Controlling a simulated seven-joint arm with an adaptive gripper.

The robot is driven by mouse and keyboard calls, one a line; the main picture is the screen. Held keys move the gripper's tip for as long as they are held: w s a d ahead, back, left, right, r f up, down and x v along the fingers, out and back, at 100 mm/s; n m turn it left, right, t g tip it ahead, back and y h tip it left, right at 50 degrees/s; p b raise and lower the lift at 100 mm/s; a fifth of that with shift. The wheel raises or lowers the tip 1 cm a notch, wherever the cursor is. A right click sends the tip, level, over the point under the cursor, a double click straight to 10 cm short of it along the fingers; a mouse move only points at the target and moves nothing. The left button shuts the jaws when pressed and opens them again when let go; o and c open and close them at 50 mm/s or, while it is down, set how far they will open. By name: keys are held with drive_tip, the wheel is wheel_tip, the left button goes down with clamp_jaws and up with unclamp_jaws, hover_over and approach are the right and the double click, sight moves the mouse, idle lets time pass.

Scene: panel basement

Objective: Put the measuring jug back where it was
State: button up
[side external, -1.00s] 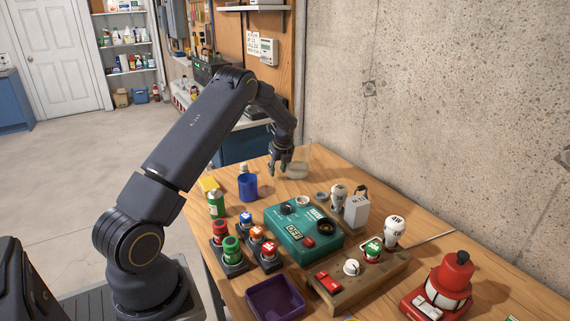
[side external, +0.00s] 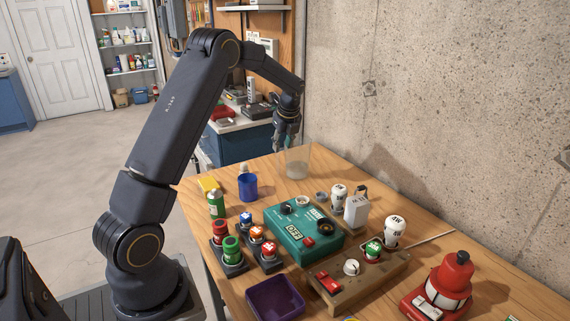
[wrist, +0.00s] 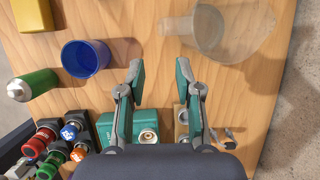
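The measuring jug (side external: 297,162) is a clear, see-through vessel standing upright near the far end of the wooden table, close to the concrete wall.
A blue cup (side external: 248,187), a green can (side external: 216,204) and a yellow block (side external: 208,184) stand along the left edge. The teal box (side external: 302,236), a purple tray (side external: 275,300), a wooden switch board (side external: 358,280) and a red lamp (side external: 449,284) fill the nearer table.

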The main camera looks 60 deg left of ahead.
drive_tip(key=s+d+r+n+t+h, duration=0.1)
drive_tip(key=s+d+r+n, duration=0.3)
drive_tip(key=d+r, duration=0.3)
drive_tip(key=s+d+r+n+t+h, duration=0.1)
drive_tip(key=s+d+r+n, duration=0.35)
drive_tip(key=d, duration=0.55)
drive_tip(key=s+d+n+t+h, duration=0.2)
drive_tip(key=s+d+n, duration=0.7)
drive_tip(key=s+d, duration=0.4)
drive_tip(key=s, duration=0.4)
drive_tip(key=shift+d+n+t, duration=0.15)
drive_tip(key=shift+n+t, duration=0.15)
drive_tip(key=shift+n, duration=0.05)
drive_tip(key=shift+o, duration=0.3)
